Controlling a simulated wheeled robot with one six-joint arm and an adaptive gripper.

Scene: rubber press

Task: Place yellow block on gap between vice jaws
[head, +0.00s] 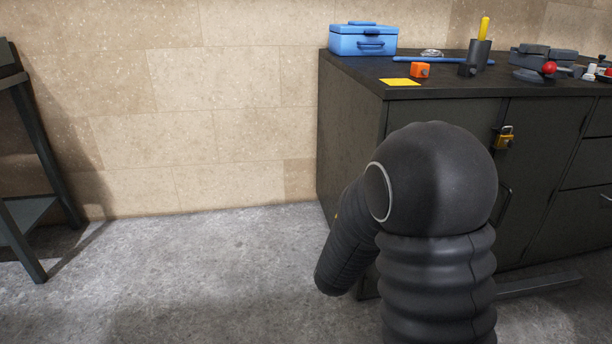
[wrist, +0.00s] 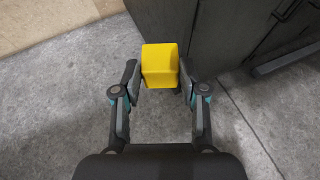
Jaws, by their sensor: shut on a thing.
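The yellow block (wrist: 160,66) is between the fingertips of my gripper (wrist: 158,78) in the wrist view. My gripper is shut on it and holds it above the grey concrete floor, near the front of the dark cabinet. In the head view the block and the fingers are hidden by my own dark arm. A grey vice (head: 543,58) with a red knob stands on the right part of the workbench top in the head view. The gap between its jaws is too small to make out.
The dark workbench (head: 352,125) has a blue toolbox (head: 363,41), a yellow sheet (head: 400,82), an orange block (head: 420,70) and a dark holder with a yellow handle (head: 477,57) on top. A padlock (head: 504,138) hangs on its door. Another stand (head: 38,175) is at the left. Floor between is clear.

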